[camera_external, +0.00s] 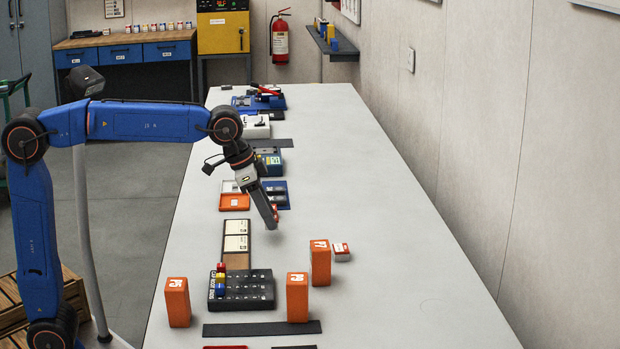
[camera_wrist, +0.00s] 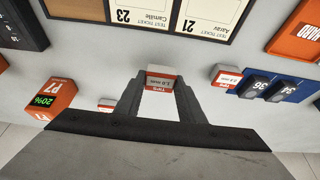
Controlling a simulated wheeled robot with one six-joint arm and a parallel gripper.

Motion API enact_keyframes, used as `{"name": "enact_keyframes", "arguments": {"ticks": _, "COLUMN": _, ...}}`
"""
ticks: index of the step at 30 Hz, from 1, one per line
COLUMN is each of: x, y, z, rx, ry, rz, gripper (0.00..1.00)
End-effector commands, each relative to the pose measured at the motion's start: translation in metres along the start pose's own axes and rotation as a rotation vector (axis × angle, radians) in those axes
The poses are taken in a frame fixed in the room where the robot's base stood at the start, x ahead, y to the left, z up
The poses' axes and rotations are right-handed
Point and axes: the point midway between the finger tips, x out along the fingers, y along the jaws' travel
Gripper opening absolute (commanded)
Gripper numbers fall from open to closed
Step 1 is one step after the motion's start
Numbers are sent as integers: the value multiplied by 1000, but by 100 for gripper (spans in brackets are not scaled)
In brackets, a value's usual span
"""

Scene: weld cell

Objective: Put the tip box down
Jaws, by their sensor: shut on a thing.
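My gripper (camera_external: 272,220) reaches down over the table, to the right of the ticket board. In the wrist view its two fingers (camera_wrist: 160,103) are shut on a small red and white tip box (camera_wrist: 160,83), one finger on each side. In the external view only a reddish bit of this box (camera_external: 276,211) shows at the fingertips. I cannot tell whether its underside touches the table. A similar red and white box (camera_external: 341,252) sits beside an orange block, and another (camera_wrist: 227,77) sits beside the blue tray in the wrist view.
Orange blocks (camera_external: 320,263) stand on the near table. The ticket board (camera_external: 236,261) and a black rack (camera_external: 258,291) lie to the left. A blue tray (camera_wrist: 262,92) with dark pieces is close by. The table's right side (camera_external: 400,240) is clear.

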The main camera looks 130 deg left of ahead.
Motion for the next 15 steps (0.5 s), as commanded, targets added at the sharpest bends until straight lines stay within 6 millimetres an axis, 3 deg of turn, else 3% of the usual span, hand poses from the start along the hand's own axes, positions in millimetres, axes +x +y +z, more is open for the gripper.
{"name": "enact_keyframes", "arguments": {"ticks": 6, "x": 24, "y": 0, "z": 10, "rx": 0, "ry": -1, "rz": 0, "gripper": 12}}
{"name": "enact_keyframes", "arguments": {"ticks": 15, "x": 26, "y": 0, "z": 11, "rx": 0, "ry": 0, "rz": 0, "gripper": 12}}
